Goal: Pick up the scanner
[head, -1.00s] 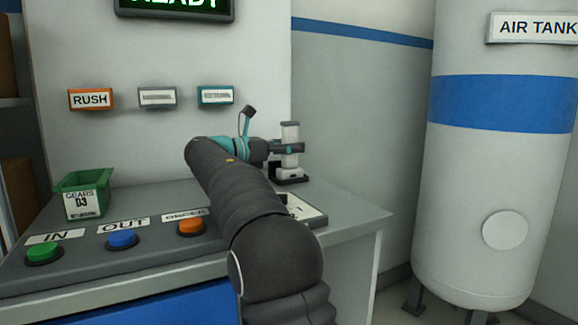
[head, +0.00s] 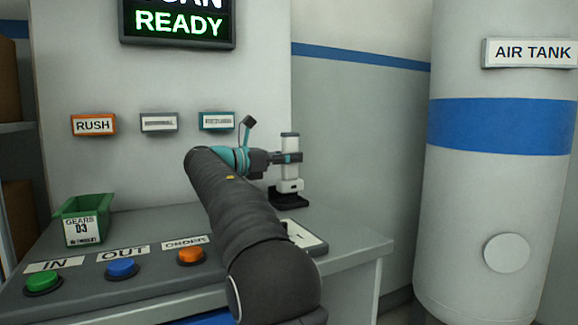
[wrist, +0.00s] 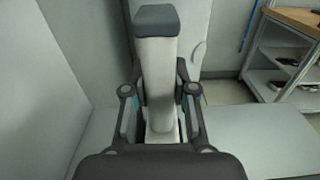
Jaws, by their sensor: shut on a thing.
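The scanner (head: 290,172) is white with a dark top and stands upright at the back right of the counter. Its lower end is at a black stand (head: 289,197); I cannot tell whether it is clear of the stand. My gripper (head: 288,157) is shut on the scanner's upper body from the left side.
A green gears bin (head: 84,219) stands at the counter's left. Green, blue (head: 122,268) and orange buttons line the front. A tray (head: 305,236) is partly behind my arm. A screen reading READY (head: 178,22) hangs above. The air tank (head: 500,180) stands at right.

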